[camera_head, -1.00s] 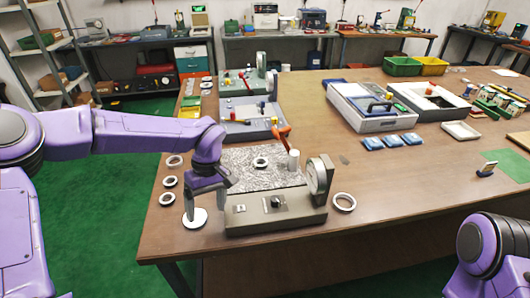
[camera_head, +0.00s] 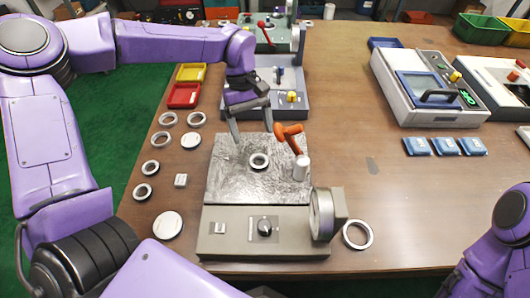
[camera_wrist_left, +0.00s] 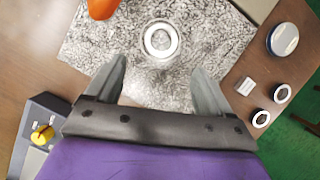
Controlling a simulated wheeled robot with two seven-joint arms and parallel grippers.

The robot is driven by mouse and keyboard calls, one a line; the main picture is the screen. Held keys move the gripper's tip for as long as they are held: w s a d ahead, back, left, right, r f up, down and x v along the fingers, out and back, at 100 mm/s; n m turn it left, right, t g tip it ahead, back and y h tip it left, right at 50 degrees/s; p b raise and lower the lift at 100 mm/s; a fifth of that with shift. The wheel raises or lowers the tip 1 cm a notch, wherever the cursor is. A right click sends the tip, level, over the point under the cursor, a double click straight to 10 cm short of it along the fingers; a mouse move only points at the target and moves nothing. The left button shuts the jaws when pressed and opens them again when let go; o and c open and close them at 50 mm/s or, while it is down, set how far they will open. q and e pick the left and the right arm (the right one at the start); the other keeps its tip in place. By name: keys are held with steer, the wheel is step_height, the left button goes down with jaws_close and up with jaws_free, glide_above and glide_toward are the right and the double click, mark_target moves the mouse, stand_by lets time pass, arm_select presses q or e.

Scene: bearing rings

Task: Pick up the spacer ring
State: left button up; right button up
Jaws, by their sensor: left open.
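A small metal ring (camera_head: 259,161) lies flat on the mottled grey plate (camera_head: 225,185) of a bench device; in the left wrist view the ring (camera_wrist_left: 160,40) is ahead of the fingertips, between their lines. Several other rings lie on the table, and I cannot tell by looks which one is the spacer ring. My left gripper (camera_head: 253,140) is open and empty above the plate's back edge, behind the ring and apart from it. It also shows in the left wrist view (camera_wrist_left: 160,68). My right gripper is out of view.
An orange lever (camera_head: 290,135) and white cylinder (camera_head: 301,168) stand right of the ring. A round dial (camera_head: 322,215) rises at the device's front right. A larger ring (camera_head: 357,235) lies beside it. A white disc (camera_head: 168,225) and more rings (camera_head: 150,167) lie left.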

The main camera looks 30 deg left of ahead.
mark_target(258, 159)
arm_select(q)
steer(key=shift+s+d+f, duration=0.3)
steer(key=shift+s+f, duration=0.45)
steer(key=shift+s, duration=0.2)
steer(key=f, duration=0.1)
steer(key=d+f, duration=0.1)
steer(key=f, duration=0.1)
steer(key=f+p, duration=0.1)
steer(key=shift+d+f, duration=0.2)
steer(key=shift+d, duration=0.2)
steer(key=shift+d+f, duration=0.15)
steer(key=shift+f, duration=0.15)
steer(key=shift+s, duration=0.25)
steer(key=c, duration=1.3)
